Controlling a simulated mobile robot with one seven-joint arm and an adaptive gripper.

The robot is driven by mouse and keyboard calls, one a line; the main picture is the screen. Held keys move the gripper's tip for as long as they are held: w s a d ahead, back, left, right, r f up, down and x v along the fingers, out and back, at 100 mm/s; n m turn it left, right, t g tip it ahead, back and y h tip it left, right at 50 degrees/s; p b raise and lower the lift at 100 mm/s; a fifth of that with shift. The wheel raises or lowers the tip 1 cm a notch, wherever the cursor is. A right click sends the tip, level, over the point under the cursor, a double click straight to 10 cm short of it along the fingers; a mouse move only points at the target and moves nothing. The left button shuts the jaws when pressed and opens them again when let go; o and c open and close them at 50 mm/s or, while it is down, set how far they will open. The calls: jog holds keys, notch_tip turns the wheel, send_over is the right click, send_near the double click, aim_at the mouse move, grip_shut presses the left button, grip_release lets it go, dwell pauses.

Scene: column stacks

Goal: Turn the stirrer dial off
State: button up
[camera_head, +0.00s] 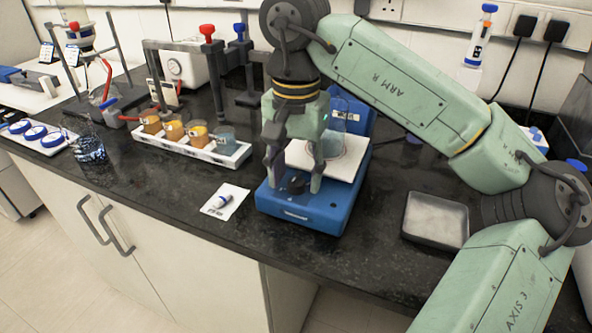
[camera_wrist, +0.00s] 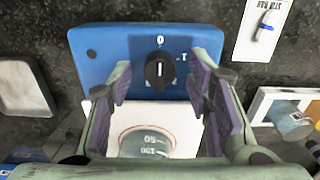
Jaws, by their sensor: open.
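The blue stirrer (camera_head: 300,217) stands on the dark bench with a white top plate (camera_head: 345,167) and a glass beaker (camera_head: 347,125) on it. Its black dial (camera_head: 296,185) is on the front part; in the wrist view the dial (camera_wrist: 160,70) carries a white line that points straight up toward the printed 0. A 1 is printed to the right. My gripper (camera_head: 293,174) is open, pointing down, with one finger on each side of the dial. In the wrist view the fingers (camera_wrist: 159,82) stand apart from the dial with gaps on both sides.
A stir bar on a white card (camera_head: 224,201) lies left of the stirrer. A white rack (camera_head: 190,147) with several beakers stands behind it to the left. A grey metal tray (camera_head: 435,219) lies to the right, near my arm. The bench's front edge is close.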

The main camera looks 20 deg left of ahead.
aim_at(296, 176)
notch_tip(296, 176, up, 12)
dwell(0.6)
dwell(0.4)
